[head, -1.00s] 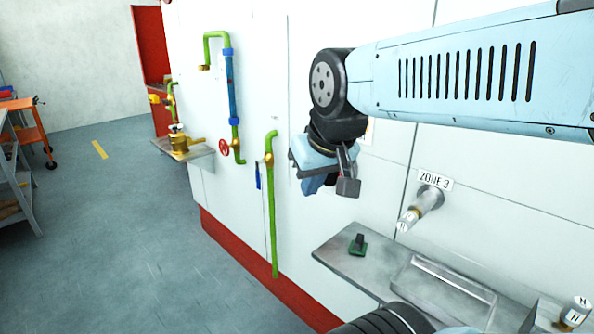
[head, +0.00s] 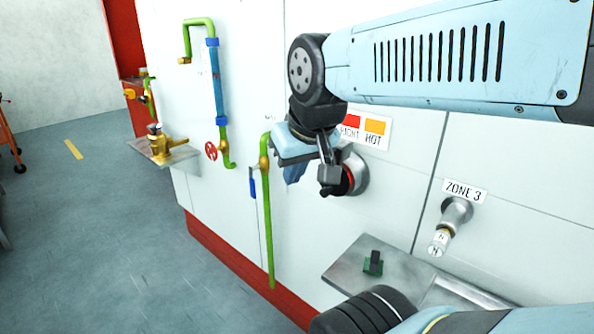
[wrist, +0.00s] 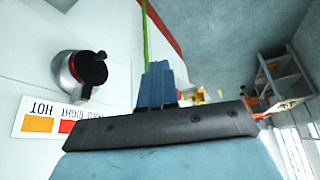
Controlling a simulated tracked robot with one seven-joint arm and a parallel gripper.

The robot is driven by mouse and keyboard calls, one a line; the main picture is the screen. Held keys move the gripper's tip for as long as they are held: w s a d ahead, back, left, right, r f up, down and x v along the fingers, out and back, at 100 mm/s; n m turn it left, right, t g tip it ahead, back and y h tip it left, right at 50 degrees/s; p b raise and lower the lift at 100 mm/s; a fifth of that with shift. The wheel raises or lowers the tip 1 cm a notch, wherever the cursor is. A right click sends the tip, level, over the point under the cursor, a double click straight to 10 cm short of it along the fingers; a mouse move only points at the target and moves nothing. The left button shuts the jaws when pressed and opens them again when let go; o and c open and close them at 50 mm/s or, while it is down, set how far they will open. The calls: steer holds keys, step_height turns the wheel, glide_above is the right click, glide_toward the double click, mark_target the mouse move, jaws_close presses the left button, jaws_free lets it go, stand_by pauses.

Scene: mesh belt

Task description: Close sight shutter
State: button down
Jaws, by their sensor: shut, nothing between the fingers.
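The sight port is a round silver wall fitting (head: 358,174) with a red ring and a black disc-shaped shutter (wrist: 92,70) with a small knob. In the wrist view the disc sits over part of the opening and a red edge shows beside it. My gripper (head: 294,174) is shut and empty, to the left of the fitting in the head view and apart from it. Its blue fingers also show in the wrist view (wrist: 157,85), to the right of the shutter. In the head view my wrist hides part of the fitting.
A sign with red and orange patches (head: 366,130) is just above the fitting. A green vertical pipe (head: 266,220) runs left of it. A ZONE 3 fitting (head: 452,222) sticks out at right, and a metal shelf (head: 345,262) with a small green-based black item (head: 374,262) is below.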

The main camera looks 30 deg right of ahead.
steer(key=shift+w+a, duration=0.15)
steer(key=shift+w, duration=0.35)
steer(key=w+d+f+n+g+h, duration=0.15)
steer(key=w+d+g, duration=0.25)
steer(key=w+d, duration=0.5)
steer(key=w+d+f+n+g, duration=0.1)
steer(key=w+d+n+g, duration=0.3)
steer(key=w, duration=0.8)
steer(key=s+d+x, duration=0.1)
steer(key=s+x, duration=0.1)
steer(key=x, duration=1.1)
steer(key=shift+d+r+m, duration=0.3)
steer(key=shift+m, duration=0.15)
